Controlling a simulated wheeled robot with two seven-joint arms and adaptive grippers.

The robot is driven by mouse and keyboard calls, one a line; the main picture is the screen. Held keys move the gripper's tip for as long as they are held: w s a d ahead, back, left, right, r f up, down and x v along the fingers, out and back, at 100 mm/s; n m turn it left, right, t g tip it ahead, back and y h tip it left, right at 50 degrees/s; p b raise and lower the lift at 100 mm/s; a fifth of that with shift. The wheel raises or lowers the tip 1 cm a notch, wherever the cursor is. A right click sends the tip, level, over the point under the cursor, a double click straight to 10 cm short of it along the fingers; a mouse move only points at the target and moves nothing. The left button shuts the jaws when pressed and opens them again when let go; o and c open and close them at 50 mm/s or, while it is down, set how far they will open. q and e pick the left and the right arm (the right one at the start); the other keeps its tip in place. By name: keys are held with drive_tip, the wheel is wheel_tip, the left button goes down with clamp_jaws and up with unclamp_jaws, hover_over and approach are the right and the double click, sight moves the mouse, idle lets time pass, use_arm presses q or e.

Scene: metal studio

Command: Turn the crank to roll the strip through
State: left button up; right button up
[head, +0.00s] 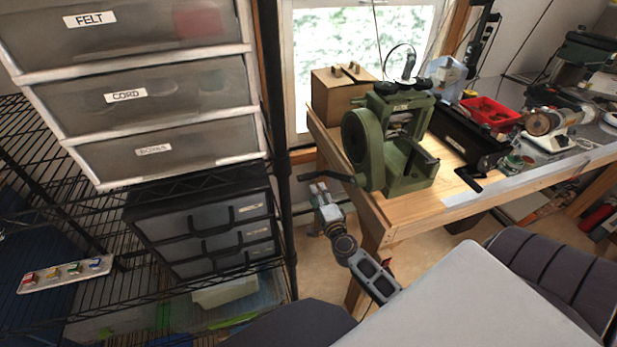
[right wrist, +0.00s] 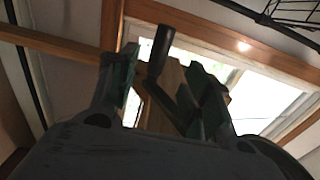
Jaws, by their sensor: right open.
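The green rolling mill (head: 372,142) stands on the near left corner of the wooden workbench, with a large round wheel on its left side. Its dark crank (head: 340,178) sticks out to the left past the bench edge. My right gripper (head: 319,188) is open, just below the crank's handle end. In the right wrist view the dark crank handle (right wrist: 160,50) shows between the two spread fingers of my right gripper (right wrist: 163,62); I cannot tell whether either finger touches it. I cannot make out the strip in the mill. My left gripper is not in view.
A black wire shelf with drawers (head: 160,150) stands left of the arm. A dark padded seat (head: 560,275) is at lower right.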

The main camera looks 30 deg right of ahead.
sight(310, 179)
drive_tip(key=x, duration=0.4)
drive_tip(key=shift+w, duration=0.15)
drive_tip(key=shift+x, duration=2.95)
drive_tip(key=shift+w+d, duration=0.15)
drive_tip(key=shift+w, duration=0.15)
drive_tip(key=shift+w+b, duration=0.1)
drive_tip(key=shift+b, duration=0.2)
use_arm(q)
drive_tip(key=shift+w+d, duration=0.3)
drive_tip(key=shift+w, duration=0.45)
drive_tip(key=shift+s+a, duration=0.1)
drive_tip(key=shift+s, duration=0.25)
use_arm(e)
clamp_jaws()
